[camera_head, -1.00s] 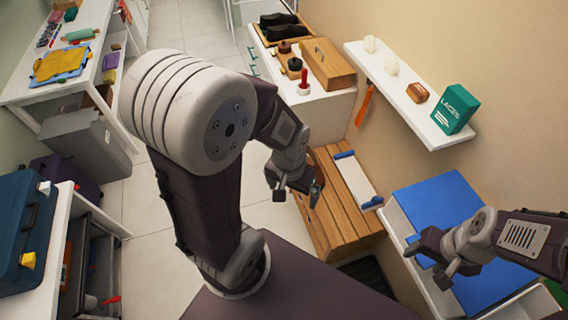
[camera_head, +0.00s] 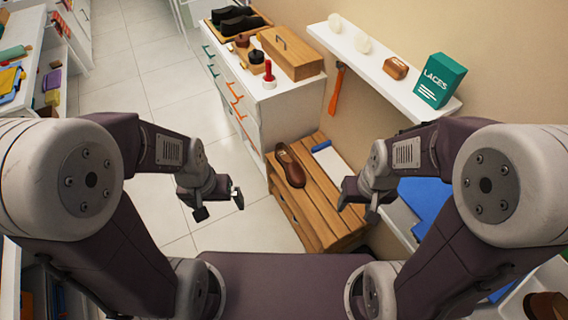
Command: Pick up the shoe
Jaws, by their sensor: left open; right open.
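A brown leather shoe (camera_head: 290,166) lies on the left side of the slatted wooden bench (camera_head: 318,218), its toe toward me. My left gripper (camera_head: 222,206) is open and empty, to the left of the bench and apart from the shoe. My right gripper (camera_head: 357,207) is open and empty, over the right side of the bench, to the right of and nearer than the shoe. A pair of black shoes (camera_head: 237,22) sits in a tray on the white cabinet at the back.
A white and blue board (camera_head: 336,164) lies on the bench beside the shoe. The white drawer cabinet (camera_head: 285,101) stands behind the bench. A wall shelf (camera_head: 392,82) holds a green laces box (camera_head: 438,80). Floor at the left is clear.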

